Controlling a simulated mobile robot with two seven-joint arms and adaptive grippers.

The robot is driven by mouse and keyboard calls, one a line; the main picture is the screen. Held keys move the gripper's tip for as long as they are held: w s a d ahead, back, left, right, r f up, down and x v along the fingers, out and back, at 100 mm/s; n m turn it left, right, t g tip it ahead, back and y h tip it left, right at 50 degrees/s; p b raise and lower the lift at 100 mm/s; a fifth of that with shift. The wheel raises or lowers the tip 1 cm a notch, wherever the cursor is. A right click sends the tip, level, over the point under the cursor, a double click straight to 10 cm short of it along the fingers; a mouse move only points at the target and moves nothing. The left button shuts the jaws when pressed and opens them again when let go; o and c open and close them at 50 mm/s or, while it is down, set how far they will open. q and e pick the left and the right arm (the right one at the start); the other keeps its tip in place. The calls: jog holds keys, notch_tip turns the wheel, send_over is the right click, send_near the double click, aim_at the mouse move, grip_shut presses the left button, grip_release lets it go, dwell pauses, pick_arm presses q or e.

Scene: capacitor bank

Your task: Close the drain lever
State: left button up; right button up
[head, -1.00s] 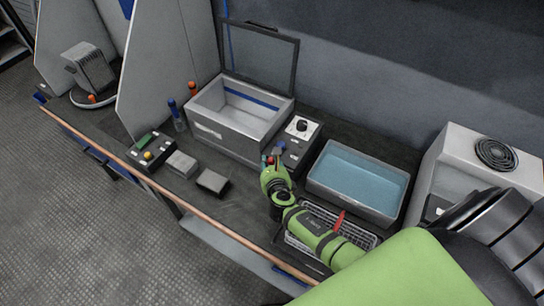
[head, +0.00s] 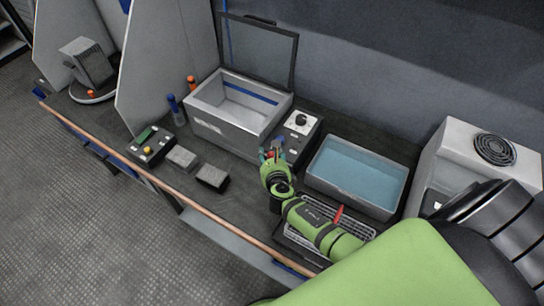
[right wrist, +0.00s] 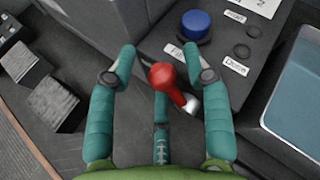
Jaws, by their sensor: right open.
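The drain lever shows in the right wrist view as a red knob (right wrist: 162,76) on a pale stem, low on the front of a grey control box (right wrist: 215,75). A blue knob (right wrist: 196,24) sits above it. In the head view the control box (head: 301,126) stands right of the open bath, and the lever is mostly hidden by my gripper. My right gripper (right wrist: 160,60) is open, with its teal fingers on either side of the red knob; I cannot tell whether they touch it. It also shows in the head view (head: 272,154). My left gripper is not in view.
An open-lidded metal bath (head: 222,124) stands left of the control box. A tray of blue liquid (head: 357,177) is to its right, with a wire basket (head: 353,227) in front. Two grey blocks (head: 182,157) and a keypad box (head: 151,146) lie on the bench at left.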

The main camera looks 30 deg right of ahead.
jog(key=v, duration=1.2)
jog(key=shift+d+r, duration=0.1)
jog(key=shift+d, duration=0.05)
